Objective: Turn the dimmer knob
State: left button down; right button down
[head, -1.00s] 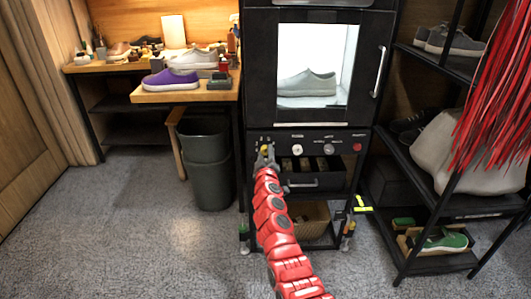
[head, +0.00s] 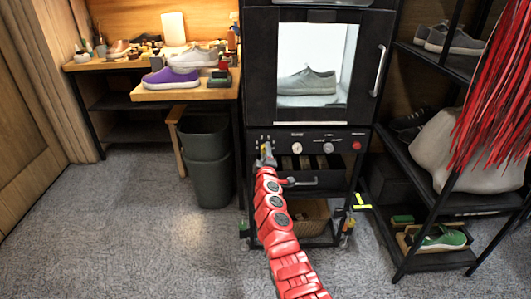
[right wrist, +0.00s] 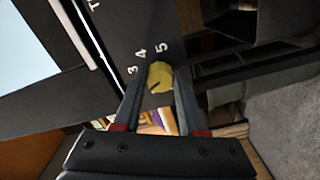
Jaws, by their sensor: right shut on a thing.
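The dimmer knob (right wrist: 160,75) is a small round yellow knob on a black panel in the right wrist view. It has a dark mark on its face, and the printed numbers 3, 4 and 5 lie around its edge. My right gripper (right wrist: 161,92) is shut on it, one finger on each side. In the head view my right gripper (head: 266,152) is at the left end of the control panel (head: 312,138) under the lit cabinet, and it hides the knob there. My left gripper is not in view.
The black cabinet (head: 262,75) has a window with a grey sneaker (head: 306,82) inside. A pale dial (head: 296,147), a grey dial (head: 328,148) and a red button (head: 356,145) sit right of my gripper. A bin (head: 211,180) stands left; a shoe rack (head: 445,205) stands right.

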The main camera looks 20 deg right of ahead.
jog(key=shift+c, duration=2.3)
grip_release()
jog(key=p+v, duration=0.6)
jog(key=v, duration=1.1)
jog(key=shift+s, duration=0.25)
